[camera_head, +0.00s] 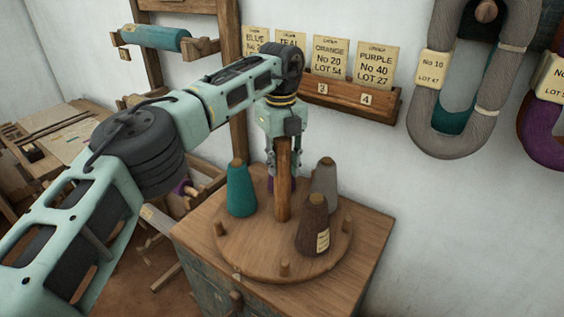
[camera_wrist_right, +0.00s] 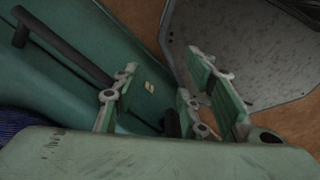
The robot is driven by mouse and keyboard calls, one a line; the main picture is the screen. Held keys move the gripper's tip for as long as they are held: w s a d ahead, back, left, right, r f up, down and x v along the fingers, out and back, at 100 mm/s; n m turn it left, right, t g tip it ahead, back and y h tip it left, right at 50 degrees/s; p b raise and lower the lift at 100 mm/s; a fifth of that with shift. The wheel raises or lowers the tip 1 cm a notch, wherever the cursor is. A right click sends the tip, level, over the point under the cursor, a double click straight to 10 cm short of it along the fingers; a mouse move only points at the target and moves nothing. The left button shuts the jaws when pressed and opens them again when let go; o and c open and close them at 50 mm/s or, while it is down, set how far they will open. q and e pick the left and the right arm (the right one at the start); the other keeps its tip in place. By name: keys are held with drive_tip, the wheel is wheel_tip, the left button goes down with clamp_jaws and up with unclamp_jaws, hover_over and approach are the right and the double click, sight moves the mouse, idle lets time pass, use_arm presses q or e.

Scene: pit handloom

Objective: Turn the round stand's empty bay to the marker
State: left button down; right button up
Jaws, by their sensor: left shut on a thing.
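The round stand (camera_head: 262,262) is a wooden disc on a cabinet, with a tall central post (camera_head: 283,195) and short pegs at its rim. A teal cone (camera_head: 241,192) stands at its back left, a grey cone (camera_head: 326,182) at its back right and a brown cone (camera_head: 312,226) at its front right. The front-left bay (camera_head: 252,243) is empty. A small pale mark (camera_head: 237,276) lies near it; I cannot tell if it is the marker. My left gripper (camera_head: 283,158) is shut on the post's upper part, fingers either side. My right gripper (camera_wrist_right: 165,75) is open and empty.
The cabinet top (camera_head: 362,232) is clear right of the disc. A wooden card rack (camera_head: 345,100) and grey yarn hanks (camera_head: 450,140) are on the wall behind. A low wooden frame stands left of the cabinet.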

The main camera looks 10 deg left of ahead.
use_arm(q)
drive_tip(key=shift+a+r, duration=0.1)
drive_tip(key=shift+a, duration=0.15)
drive_tip(key=c, duration=1.8)
unclamp_jaws()
drive_tip(key=shift+c, duration=0.2)
drive_tip(key=o, duration=0.3)
drive_tip(key=shift+s+a, duration=0.1)
drive_tip(key=shift+r, duration=0.1)
drive_tip(key=shift+r, duration=0.35)
wheel_tip(320, 180, up, 7)
drive_tip(key=shift+f, duration=0.15)
